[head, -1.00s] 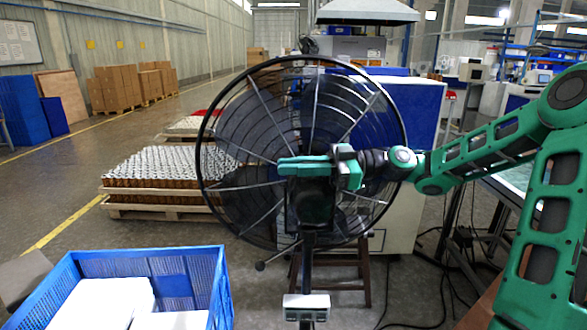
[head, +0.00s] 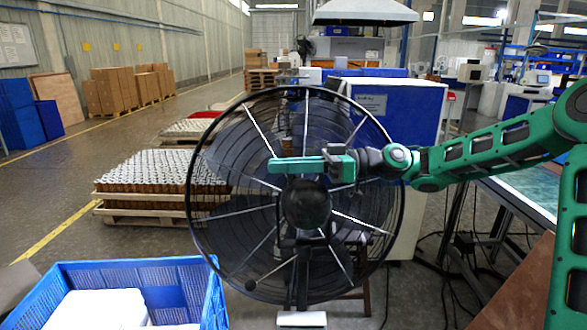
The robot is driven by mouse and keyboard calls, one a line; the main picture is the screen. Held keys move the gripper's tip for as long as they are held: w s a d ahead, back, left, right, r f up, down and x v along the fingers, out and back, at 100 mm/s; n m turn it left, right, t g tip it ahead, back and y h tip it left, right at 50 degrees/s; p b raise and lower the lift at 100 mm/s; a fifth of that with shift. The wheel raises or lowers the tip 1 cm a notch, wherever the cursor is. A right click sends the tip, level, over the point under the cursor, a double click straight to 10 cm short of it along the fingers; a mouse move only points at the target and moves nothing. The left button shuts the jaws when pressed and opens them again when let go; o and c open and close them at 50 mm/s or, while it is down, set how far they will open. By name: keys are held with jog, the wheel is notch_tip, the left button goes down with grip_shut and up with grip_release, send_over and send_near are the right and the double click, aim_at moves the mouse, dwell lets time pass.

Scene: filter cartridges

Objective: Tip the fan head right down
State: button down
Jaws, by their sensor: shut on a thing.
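The fan head is a large black wire cage (head: 193,205) with pale spokes and a dark round motor housing (head: 307,205) at its middle. The cage stands nearly face-on, with its lower rim low in the view. My gripper (head: 298,165) reaches in from the right, its green fingers lying level just above the motor housing. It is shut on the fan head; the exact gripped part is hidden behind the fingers. The fan's dark post (head: 303,270) shows partly through the cage, above a pale block (head: 302,319).
A blue crate (head: 215,300) with white blocks stands at lower left. Pallets of cartridges (head: 160,172) lie behind the fan's left side. A blue-and-white cabinet (head: 405,110) stands behind it. A table (head: 530,185) and cables are at right.

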jog(key=shift+w+d, duration=0.2)
jog(key=shift+w, duration=0.3)
jog(key=c, duration=1.8)
grip_release()
jog(key=shift+w+f, duration=0.1)
jog(key=shift+w, duration=0.05)
jog(key=shift+c, duration=0.2)
jog(key=shift+s+a, duration=0.1)
jog(key=shift+s, duration=0.1)
jog(key=d, duration=1.1)
jog(key=shift+w, duration=0.15)
